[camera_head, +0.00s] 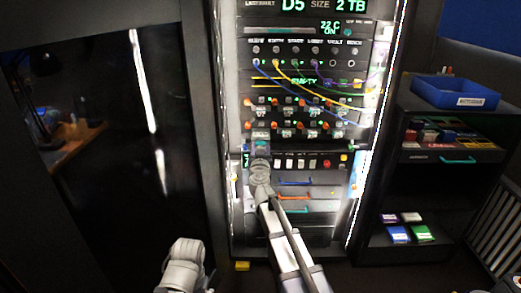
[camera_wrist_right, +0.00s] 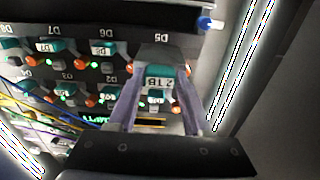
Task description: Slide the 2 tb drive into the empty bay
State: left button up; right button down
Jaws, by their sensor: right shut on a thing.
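The 2 TB drive, with a teal front and white label, shows in the right wrist view (camera_wrist_right: 160,78) and at the rack's lower left bay row in the head view (camera_head: 260,146). My right gripper (camera_wrist_right: 162,105) is shut on it, with a finger on each side; the gripper (camera_head: 260,155) also shows in the head view. The drive's dark body points toward the rack near the D5 marking. It stands out in front of its neighbours; how deep it sits and the bay mouth are hidden. Of my left arm only a grey link shows.
The rack display (camera_head: 308,6) reads D5, size 2 TB. Several drives with orange and green lights fill the bay rows. Yellow, blue and purple cables (camera_head: 300,80) hang above them. A shelf with a blue bin (camera_head: 455,93) stands at right.

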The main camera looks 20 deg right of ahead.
aim_at(261, 136)
jog(key=shift+x, duration=4.7)
jog(key=shift+c, duration=1.3)
grip_release()
jog(key=shift+v, duration=3.95)
